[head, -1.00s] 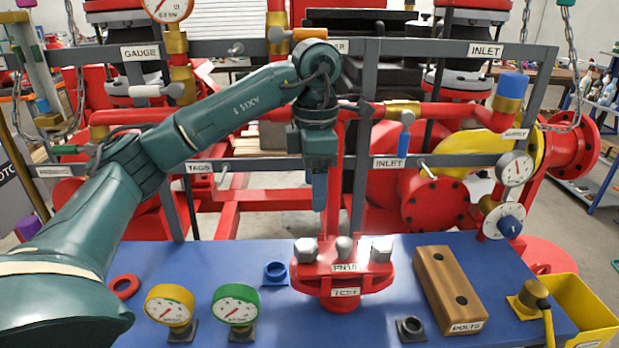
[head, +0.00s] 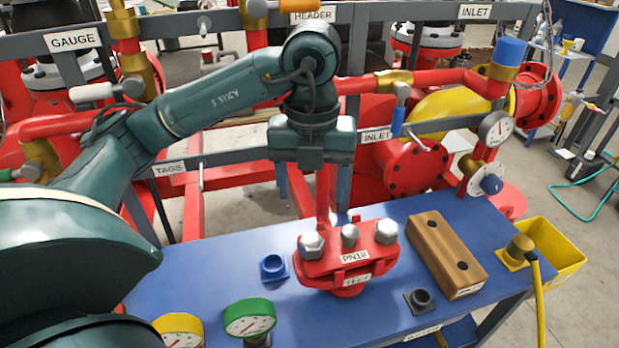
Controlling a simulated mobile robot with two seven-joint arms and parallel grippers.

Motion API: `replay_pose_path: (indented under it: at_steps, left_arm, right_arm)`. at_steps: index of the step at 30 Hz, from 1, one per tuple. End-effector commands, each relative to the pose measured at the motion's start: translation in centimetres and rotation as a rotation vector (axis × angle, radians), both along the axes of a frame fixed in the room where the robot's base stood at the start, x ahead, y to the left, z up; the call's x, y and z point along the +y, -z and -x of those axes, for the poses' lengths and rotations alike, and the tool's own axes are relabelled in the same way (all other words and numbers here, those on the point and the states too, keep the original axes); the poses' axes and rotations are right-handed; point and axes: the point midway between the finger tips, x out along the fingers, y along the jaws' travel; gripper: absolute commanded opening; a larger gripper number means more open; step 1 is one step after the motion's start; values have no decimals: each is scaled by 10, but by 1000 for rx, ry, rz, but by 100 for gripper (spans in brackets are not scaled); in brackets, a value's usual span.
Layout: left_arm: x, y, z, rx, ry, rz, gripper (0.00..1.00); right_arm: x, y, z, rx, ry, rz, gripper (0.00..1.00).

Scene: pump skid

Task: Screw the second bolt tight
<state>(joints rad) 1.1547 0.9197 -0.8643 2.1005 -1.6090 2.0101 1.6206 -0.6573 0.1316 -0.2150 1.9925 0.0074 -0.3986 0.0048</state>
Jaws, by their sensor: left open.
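The red flange (head: 347,270) marked PN16 stands on the blue bench top (head: 215,275). Three grey hex bolt heads show on it: a left one (head: 311,244), a smaller middle one (head: 350,236) and a right one (head: 386,231). Nothing in view marks which is the second bolt. My left gripper (head: 313,188) hangs behind and above the flange, pointing down, with its fingers wide apart and nothing between them. It is apart from the bolts. My right gripper is not in view.
A wooden block with holes (head: 446,254) lies right of the flange. A yellow bin (head: 562,250) hangs at the bench's right end. A blue fitting (head: 273,267) and a green gauge (head: 249,319) stand to the left. Grey rails and red pipes (head: 440,84) rise behind.

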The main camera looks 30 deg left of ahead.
Motion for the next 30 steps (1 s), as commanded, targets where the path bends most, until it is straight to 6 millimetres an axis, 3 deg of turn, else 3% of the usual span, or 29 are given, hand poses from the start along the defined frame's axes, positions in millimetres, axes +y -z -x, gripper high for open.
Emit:
replay_pose_path:
  at_steps: [5,21,30]
  left_arm:
    - [0,14,1,3,-9,1,66]
    - [0,108,1,3,-9,-2,66]
    - [0,130,0,-1,-8,-1,66]
  right_arm:
    - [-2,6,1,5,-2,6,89]
    - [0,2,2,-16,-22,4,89]
    - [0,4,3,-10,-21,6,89]
